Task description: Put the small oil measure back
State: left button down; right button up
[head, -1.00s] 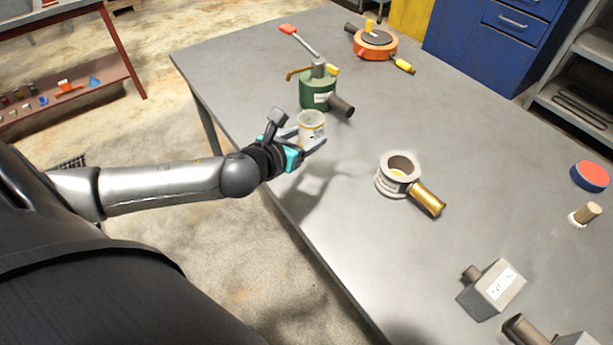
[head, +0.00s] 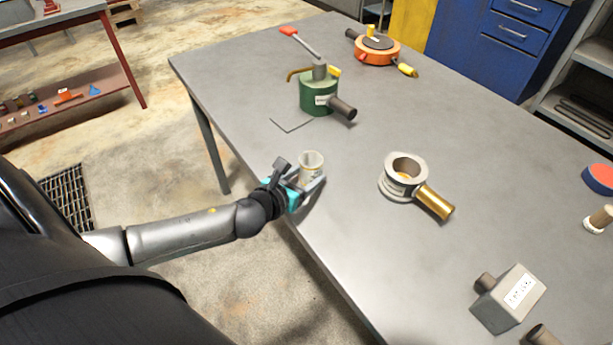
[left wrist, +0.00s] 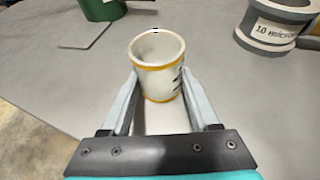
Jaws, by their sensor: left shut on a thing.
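The small oil measure is a pale cup with a yellow band near its rim (head: 311,162), near the left edge of the grey table. My left gripper (head: 312,183) is shut on it, one finger on each side. In the left wrist view the measure (left wrist: 160,68) stands upright between the fingers of the gripper (left wrist: 163,98), its mouth open and dark print on its side. I cannot tell whether its base touches the table. A thin dark outline (head: 290,130) marks the tabletop beside the green oil can (head: 319,95). My right gripper is not in view.
A grey ring-shaped part with a brass handle (head: 402,183) stands to the right. An orange round device (head: 377,52) is at the back. A grey block (head: 508,299) lies at the lower right. The table (head: 240,85) is clear at its far left.

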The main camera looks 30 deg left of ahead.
pick_arm(q)
jog(key=shift+f, duration=0.2)
jog(key=shift+c, duration=0.7)
grip_release()
jog(key=shift+r, duration=0.15)
jog(key=shift+s+r, duration=0.15)
jog(key=p+v, duration=0.2)
jog(key=v, duration=0.9)
jog(key=shift+s, duration=0.35)
jog(key=shift+r, duration=0.1)
